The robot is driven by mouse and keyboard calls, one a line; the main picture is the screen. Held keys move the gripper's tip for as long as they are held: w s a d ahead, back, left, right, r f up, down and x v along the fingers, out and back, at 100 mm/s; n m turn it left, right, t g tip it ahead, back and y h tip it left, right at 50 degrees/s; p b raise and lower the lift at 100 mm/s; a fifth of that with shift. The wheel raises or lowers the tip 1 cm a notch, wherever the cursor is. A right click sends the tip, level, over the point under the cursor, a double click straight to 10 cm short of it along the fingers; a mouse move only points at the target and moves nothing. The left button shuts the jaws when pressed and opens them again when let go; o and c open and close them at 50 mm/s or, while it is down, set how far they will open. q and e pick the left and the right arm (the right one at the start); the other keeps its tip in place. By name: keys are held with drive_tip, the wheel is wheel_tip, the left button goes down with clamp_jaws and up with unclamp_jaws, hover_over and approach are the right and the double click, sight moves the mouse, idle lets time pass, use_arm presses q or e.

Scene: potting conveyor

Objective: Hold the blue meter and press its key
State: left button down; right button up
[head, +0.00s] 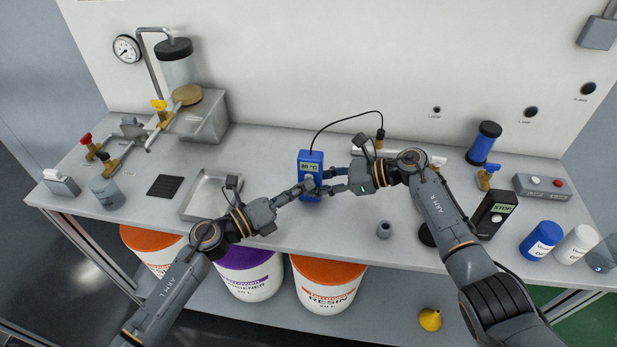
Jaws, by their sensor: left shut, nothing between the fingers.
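The blue meter (311,158) is at the middle of the bench, its lit display facing me and a black cable leaving its top. My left gripper (308,185) is shut with nothing between its fingers. Its tips are in front of the meter's face, below the display, and hide the key area. I cannot tell whether they touch it. My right gripper (328,181) reaches the meter's right edge with its fingers apart. Whether they clamp the meter is too small to tell.
Brass valves (108,163) stand at the left. Buckets are below the bench.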

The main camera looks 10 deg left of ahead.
use_arm(q)
drive_tip(key=shift+s, duration=0.65)
drive_tip(key=shift+s, duration=0.1)
drive_tip(key=shift+s, duration=2.45)
use_arm(e)
drive_tip(key=o, duration=1)
drive_tip(key=shift+o, duration=0.2)
